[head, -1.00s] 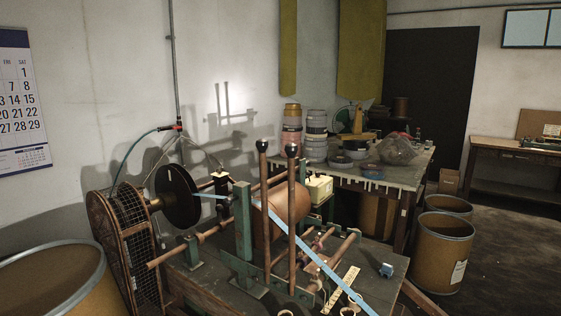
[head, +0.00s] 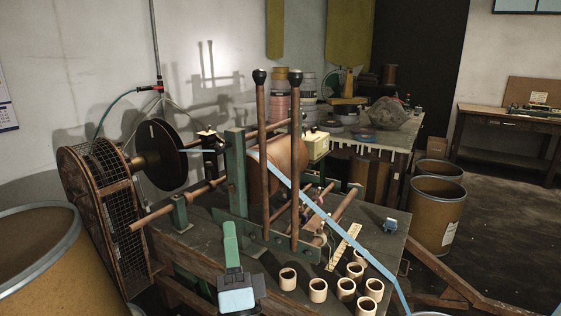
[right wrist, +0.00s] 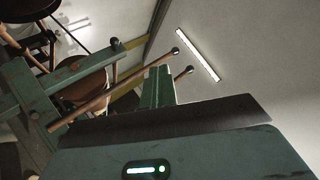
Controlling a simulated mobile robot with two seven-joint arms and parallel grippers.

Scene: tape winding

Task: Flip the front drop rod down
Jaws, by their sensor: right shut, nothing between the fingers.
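Two brown drop rods with black knobs stand upright on the winding machine. The right rod (head: 295,160) has its foot lower in the head view and looks nearer; the left rod (head: 262,150) stands beside it. In the right wrist view both rods show at a slant, one long rod (right wrist: 120,90) and a second knob (right wrist: 189,69). My right gripper (head: 230,228) is shut and empty, its green fingers pointing up, low and left of the rods and apart from them. It also shows in the right wrist view (right wrist: 158,75). My left gripper is not in view.
A blue tape (head: 325,210) runs from the brown roll (head: 285,160) down to the right. Several cardboard cores (head: 318,290) stand on the bench's near edge. A green post (head: 237,170) stands left of the rods. A large drum (head: 40,250) is at the left.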

